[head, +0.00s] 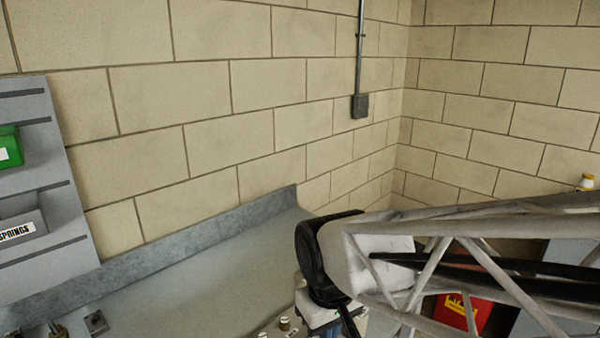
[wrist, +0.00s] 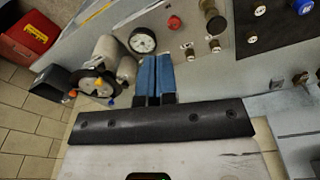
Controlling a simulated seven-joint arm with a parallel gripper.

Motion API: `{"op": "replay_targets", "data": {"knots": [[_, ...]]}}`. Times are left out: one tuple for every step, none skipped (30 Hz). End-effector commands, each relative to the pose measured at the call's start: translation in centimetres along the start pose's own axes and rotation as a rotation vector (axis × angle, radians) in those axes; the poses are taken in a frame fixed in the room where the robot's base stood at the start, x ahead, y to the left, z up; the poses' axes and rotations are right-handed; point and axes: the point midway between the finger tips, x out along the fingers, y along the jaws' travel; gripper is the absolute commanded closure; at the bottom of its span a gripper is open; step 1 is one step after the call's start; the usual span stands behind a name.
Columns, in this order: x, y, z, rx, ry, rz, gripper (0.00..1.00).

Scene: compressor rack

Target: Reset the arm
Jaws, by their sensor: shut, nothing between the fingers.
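My gripper (wrist: 155,57) shows in the wrist view as two blue fingers side by side with almost no gap between them. They are shut and hold nothing. They point over a grey panel (wrist: 190,22) with a round white gauge, and I cannot tell how far above it they are. In the head view my arm reaches in from the right, and its white and black end is over the right part of the grey bench (head: 200,275). The fingers are mostly cut off by the bottom edge there.
The wrist view shows a pressure gauge (wrist: 143,40), a red knob (wrist: 174,23), a cylindrical unit (wrist: 105,65) and a red box (wrist: 30,35) on the floor. In the head view, a rack with a green bin (head: 10,147) and a springs bin (head: 22,228) stands left. The bench's middle is clear.

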Motion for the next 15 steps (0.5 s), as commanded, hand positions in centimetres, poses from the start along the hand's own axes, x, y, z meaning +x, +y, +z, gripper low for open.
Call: {"op": "replay_targets", "data": {"knots": [[-0.4,0.9,0.6,0.032,0.010,0.004,1.00],[-0.6,1.4,1.0,0.050,0.015,0.006,1.00],[-0.8,1.9,1.5,0.074,0.021,0.009,1.00],[-1.1,2.4,1.9,0.093,0.027,0.011,1.00],[-1.2,2.8,2.2,0.110,0.032,0.013,1.00],[-1.4,3.4,2.7,0.135,0.038,0.016,1.00],[-1.6,3.8,3.1,0.152,0.042,0.018,1.00],[-1.8,4.2,3.5,0.169,0.047,0.021,1.00],[-2.0,4.7,4.1,0.193,0.054,0.024,1.00],[-2.2,5.0,4.5,0.211,0.059,0.026,1.00],[-2.4,5.4,4.9,0.230,0.064,0.029,1.00],[-2.6,5.9,5.4,0.253,0.070,0.032,1.00],[-2.7,6.2,5.8,0.270,0.075,0.035,1.00],[-2.9,6.5,6.3,0.288,0.080,0.037,1.00],[-3.1,7.0,6.8,0.312,0.087,0.041,1.00]]}}
